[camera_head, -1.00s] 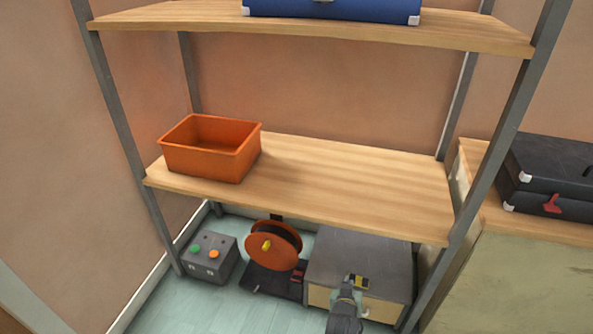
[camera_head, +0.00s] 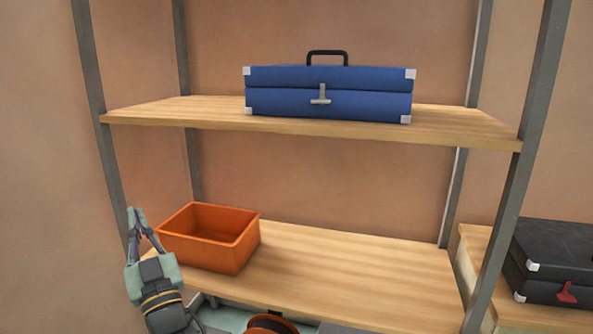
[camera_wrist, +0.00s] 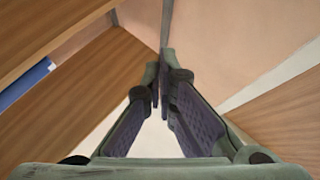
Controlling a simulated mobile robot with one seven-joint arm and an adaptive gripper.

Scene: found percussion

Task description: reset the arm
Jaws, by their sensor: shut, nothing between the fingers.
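My gripper (camera_head: 137,214) is at the lower left in the head view, pointing up. It is just left of the orange bin and in front of the left shelf post. In the wrist view my gripper (camera_wrist: 162,88) has its fingertips together, with nothing between them. My arm comes up from the bottom edge of the head view.
An orange bin (camera_head: 236,257) stands on the middle shelf (camera_head: 345,281), close to my gripper. A blue case (camera_head: 370,104) lies on the upper shelf (camera_head: 170,110). A grey post (camera_head: 100,120) rises at left. A black case (camera_head: 557,250) sits at right. The middle shelf's right part is bare.

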